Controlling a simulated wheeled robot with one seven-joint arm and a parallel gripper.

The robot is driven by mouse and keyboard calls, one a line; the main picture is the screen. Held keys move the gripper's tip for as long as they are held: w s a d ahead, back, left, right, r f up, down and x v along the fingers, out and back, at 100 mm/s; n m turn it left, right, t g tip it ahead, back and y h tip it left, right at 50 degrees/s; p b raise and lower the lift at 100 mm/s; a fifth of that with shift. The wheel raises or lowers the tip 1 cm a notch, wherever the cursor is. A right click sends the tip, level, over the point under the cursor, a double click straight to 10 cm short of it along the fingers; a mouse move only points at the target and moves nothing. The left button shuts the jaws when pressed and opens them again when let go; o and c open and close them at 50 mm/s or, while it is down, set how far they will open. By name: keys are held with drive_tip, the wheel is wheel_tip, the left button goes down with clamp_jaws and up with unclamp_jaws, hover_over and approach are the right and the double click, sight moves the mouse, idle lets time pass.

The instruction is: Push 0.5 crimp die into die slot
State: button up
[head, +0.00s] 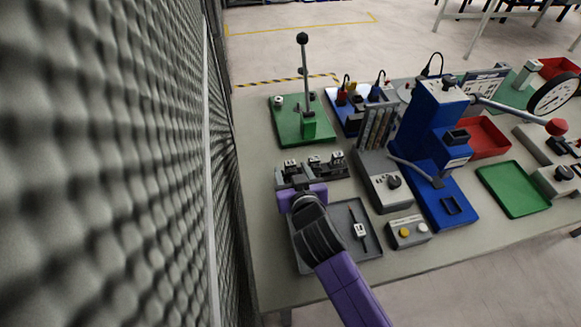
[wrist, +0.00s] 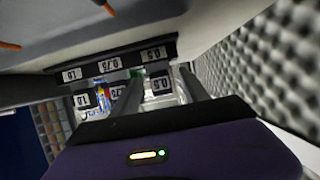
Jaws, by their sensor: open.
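In the wrist view, a dark rack (wrist: 135,61) carries labels reading 1.0, 0.75 and 0.5. A small block labelled 0.5, the 0.5 crimp die (wrist: 160,85), shows under the rack's 0.5 label. Similar 1.0 (wrist: 82,100) and 0.75 dies sit beside it, the latter partly hidden by a finger. My gripper (wrist: 160,88) is open, its two dark fingers reaching to either side of the 0.5 die; I cannot tell whether they touch it. In the head view, my gripper (head: 298,184) is at the wall-side end of the rack (head: 325,171); its fingertips are unclear.
The grey foam wall (head: 150,160) rises close on the left. A grey tray (head: 368,245) lies under my arm. A green-based lever press (head: 290,132) stands behind the rack. A grey control box (head: 380,180) and blue press (head: 430,130) stand to the right.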

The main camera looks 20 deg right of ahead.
drive_tip(key=shift+x, duration=1.1)
clamp_jaws()
drive_tip(key=shift+r, duration=0.1)
